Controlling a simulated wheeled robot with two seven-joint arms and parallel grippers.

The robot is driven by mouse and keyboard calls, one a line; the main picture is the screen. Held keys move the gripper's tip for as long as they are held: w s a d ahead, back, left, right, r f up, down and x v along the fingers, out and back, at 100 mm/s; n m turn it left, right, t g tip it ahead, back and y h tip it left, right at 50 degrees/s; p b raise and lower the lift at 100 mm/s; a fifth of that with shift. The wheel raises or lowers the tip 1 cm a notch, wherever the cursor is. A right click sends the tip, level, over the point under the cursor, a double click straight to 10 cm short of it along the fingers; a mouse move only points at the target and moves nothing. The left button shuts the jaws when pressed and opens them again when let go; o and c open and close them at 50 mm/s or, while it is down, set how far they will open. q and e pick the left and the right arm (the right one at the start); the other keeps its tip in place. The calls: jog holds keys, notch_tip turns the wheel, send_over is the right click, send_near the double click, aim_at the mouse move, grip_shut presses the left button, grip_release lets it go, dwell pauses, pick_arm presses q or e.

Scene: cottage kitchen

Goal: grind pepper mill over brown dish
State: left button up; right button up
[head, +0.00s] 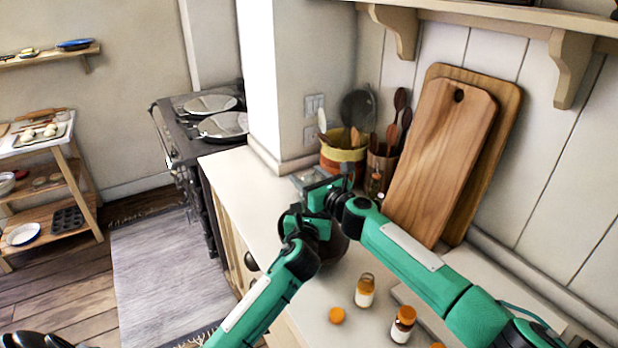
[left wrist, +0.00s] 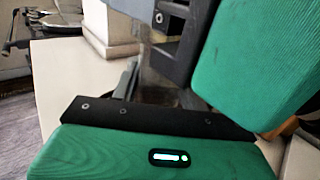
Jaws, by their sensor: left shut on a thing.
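My right gripper (head: 322,192) and my left gripper (head: 318,224) are close together over the counter, in front of the utensil pots. A dark brown rounded dish (head: 334,248) shows partly below them, mostly covered by my arms. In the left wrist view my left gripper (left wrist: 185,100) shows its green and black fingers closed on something. The pepper mill is not clearly visible; a small greyish see-through part (left wrist: 155,88) shows between the fingers and may belong to it. I cannot tell whether the right gripper is open or shut.
A small jar (head: 365,291) and a second jar (head: 403,324) stand on the counter near a loose orange lid (head: 336,315). Wooden cutting boards (head: 440,160) lean on the wall beside a striped utensil pot (head: 342,155). The counter (head: 240,180) is clear at its far left.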

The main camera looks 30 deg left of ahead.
jog(key=c, duration=0.3)
jog(key=shift+t, duration=0.3)
jog(key=shift+w+d+m+t+h, duration=0.1)
jog(key=shift+w+m+t+h, duration=0.05)
jog(key=shift+m+t+h, duration=0.6)
jog(key=shift+w+d+m+t+h, duration=0.1)
jog(key=shift+m+t+h, duration=0.45)
jog(key=shift+m+t, duration=0.25)
jog(key=o, duration=1)
jog(key=shift+n, duration=0.25)
